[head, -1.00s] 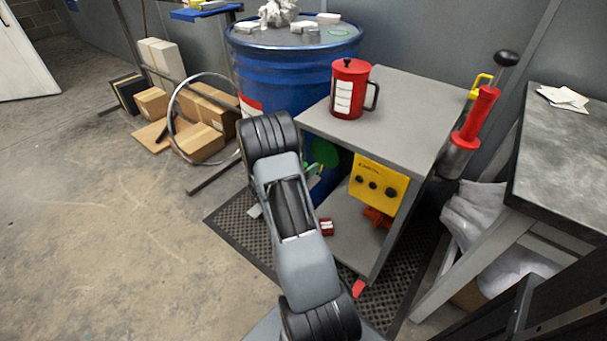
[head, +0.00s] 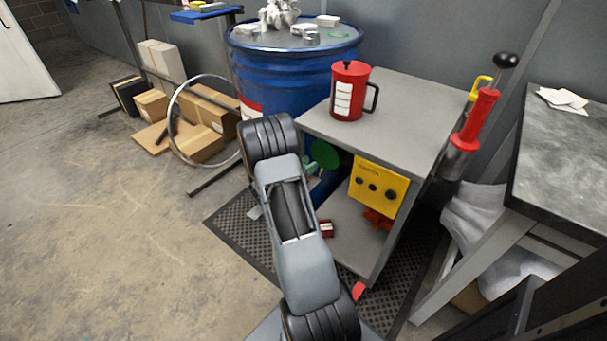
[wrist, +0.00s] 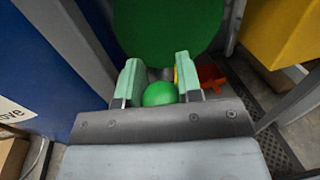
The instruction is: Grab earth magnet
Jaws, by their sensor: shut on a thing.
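The earth magnet appears to be the green thing at my gripper, with a wide flat green disc (wrist: 168,25) and a round green knob (wrist: 160,94). In the wrist view the knob sits between the two pale green fingers of my gripper (wrist: 160,78), and the disc stands just beyond the fingertips. The join between disc and knob is hidden. In the head view the green disc (head: 324,154) shows beside the blue drum, at the open left side of the grey cart. My gripper (head: 312,171) is shut on it, partly hidden behind my arm.
The grey cart (head: 400,108) carries a red lidded mug (head: 346,92) on top and a yellow control box (head: 377,186) below. A blue drum (head: 285,75) stands behind. A small red block (head: 326,228) lies on the lower shelf. Open floor (head: 110,240) lies left.

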